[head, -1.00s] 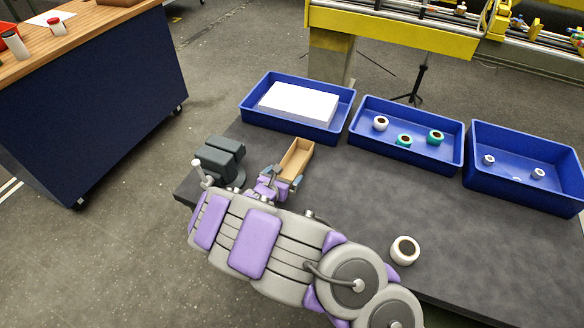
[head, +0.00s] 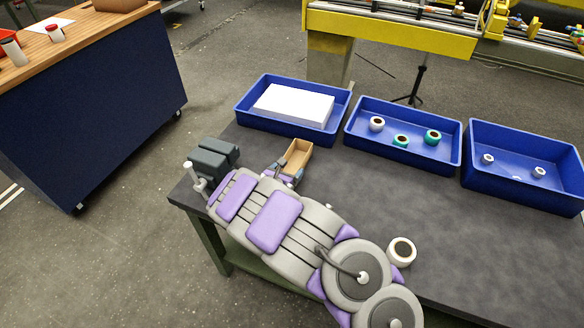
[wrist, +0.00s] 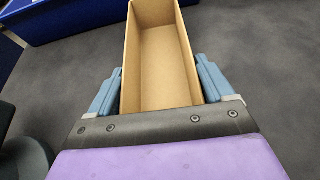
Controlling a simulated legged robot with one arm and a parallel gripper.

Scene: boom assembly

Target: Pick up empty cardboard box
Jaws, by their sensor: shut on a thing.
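The empty cardboard box (head: 298,154) is a small, open-topped brown tray near the left part of the grey table. In the wrist view the box (wrist: 160,60) lies lengthwise between the two blue fingers, its inside bare. My gripper (wrist: 162,92) is shut on the near end of the box, one finger against each side wall. In the head view my gripper (head: 286,172) is partly hidden by my arm. I cannot tell whether the box is clear of the table.
A dark vise (head: 213,158) stands left of my gripper at the table edge. Blue bins line the back: one with a white block (head: 293,104), one with several rolls (head: 401,141), one with two small rolls (head: 525,165). A white roll (head: 402,251) sits at front right.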

